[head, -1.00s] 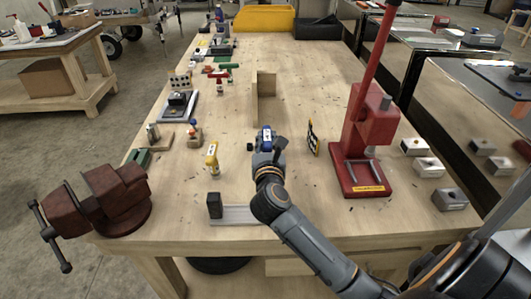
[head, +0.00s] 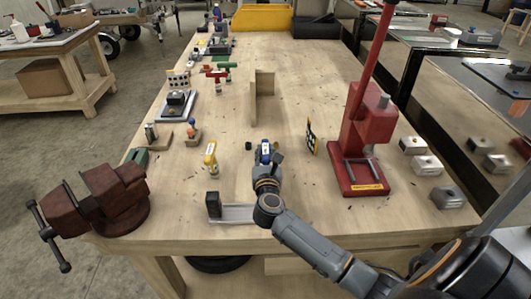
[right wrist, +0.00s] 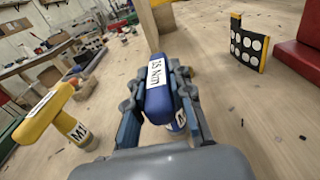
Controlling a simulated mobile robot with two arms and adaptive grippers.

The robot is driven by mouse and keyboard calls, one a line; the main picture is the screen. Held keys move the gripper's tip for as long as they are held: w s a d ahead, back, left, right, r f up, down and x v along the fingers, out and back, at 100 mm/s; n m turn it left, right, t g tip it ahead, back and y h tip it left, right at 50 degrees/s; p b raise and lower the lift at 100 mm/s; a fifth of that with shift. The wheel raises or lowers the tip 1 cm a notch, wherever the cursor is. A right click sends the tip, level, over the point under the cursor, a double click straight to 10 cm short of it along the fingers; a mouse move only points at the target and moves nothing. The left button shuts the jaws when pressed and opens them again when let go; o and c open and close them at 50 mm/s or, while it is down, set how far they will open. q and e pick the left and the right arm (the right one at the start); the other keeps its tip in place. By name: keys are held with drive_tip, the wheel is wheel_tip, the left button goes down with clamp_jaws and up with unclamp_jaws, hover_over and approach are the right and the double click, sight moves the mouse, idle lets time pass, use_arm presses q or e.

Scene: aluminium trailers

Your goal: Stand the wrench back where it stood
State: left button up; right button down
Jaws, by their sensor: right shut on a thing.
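The wrench is a blue T-handled tool (right wrist: 158,85) with a white "15 N·m" label along its bar. In the right wrist view it sits between the fingers of my right gripper (right wrist: 165,108), which is shut on it. Its lower end shows below the fingers; I cannot tell whether it touches the table. In the head view the blue handle (head: 265,148) shows at the tip of my right gripper (head: 267,160), over the middle of the bench. My left gripper is not in view.
A yellow T-handled tool (head: 210,155) stands to the left. A dotted board (head: 310,138) and a red press (head: 357,180) stand to the right. A wooden bracket (head: 263,85) stands beyond. A red vise (head: 110,200) sits front left. Bare bench lies around the gripper.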

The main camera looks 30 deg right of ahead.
drive_tip(key=c, duration=1.2)
unclamp_jaws()
drive_tip(key=shift+f, duration=0.15)
drive_tip(key=shift+o, duration=0.2)
drive_tip(key=v, duration=0.4)
drive_tip(key=b+v, duration=0.1)
drive_tip(key=v, duration=0.7)
drive_tip(key=shift+r+b, duration=0.3)
drive_tip(key=shift+b, duration=0.05)
